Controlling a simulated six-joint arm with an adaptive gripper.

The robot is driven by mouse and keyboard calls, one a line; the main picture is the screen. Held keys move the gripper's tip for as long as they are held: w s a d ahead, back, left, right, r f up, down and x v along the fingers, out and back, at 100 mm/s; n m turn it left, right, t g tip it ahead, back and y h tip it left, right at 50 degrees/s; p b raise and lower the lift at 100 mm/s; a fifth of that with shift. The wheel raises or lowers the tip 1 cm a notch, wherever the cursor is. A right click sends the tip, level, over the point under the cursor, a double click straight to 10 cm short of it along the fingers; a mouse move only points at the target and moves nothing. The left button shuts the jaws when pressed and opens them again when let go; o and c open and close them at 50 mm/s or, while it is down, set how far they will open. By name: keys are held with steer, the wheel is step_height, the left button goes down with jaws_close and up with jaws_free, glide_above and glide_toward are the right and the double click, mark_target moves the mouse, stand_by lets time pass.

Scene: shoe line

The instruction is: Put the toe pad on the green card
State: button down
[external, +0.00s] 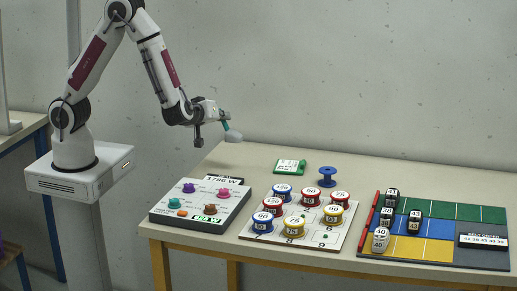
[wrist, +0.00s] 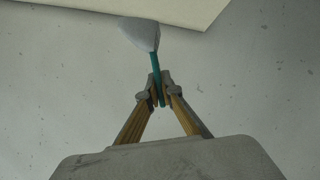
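My gripper (external: 216,114) is up in the air at the left, above and left of the table's back edge. In the wrist view my gripper (wrist: 160,88) is shut on the teal stem of a tool with a pale grey, rounded pad at its end, which looks like the toe pad (wrist: 139,34). The toe pad (external: 233,136) hangs down and to the right of the fingers in the external view, touching nothing else. The green card (external: 290,167), with a white marked area, lies flat near the back of the table, right of and below my gripper.
A blue spool (external: 327,177) stands right of the card. In front are a grey control box (external: 167,215) with coloured knobs, a white board (external: 341,238) with several numbered spools, and a coloured sorting board (external: 467,228) with numbered blocks. The table's back left is clear.

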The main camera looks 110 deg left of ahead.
steer(key=shift+a+f, duration=0.2)
steer(key=shift+f, duration=0.05)
steer(key=w+a+r, duration=0.1)
steer(key=w+a, duration=0.1)
steer(key=w, duration=0.5)
steer(key=w+a+r, duration=0.1)
steer(key=w+a, duration=0.2)
steer(key=w, duration=0.5)
steer(key=shift+w+a, duration=0.15)
step_height(320, 180, down, 6)
stand_by(0.4)
steer(key=shift+f, duration=0.15)
steer(key=shift+f, duration=1.85)
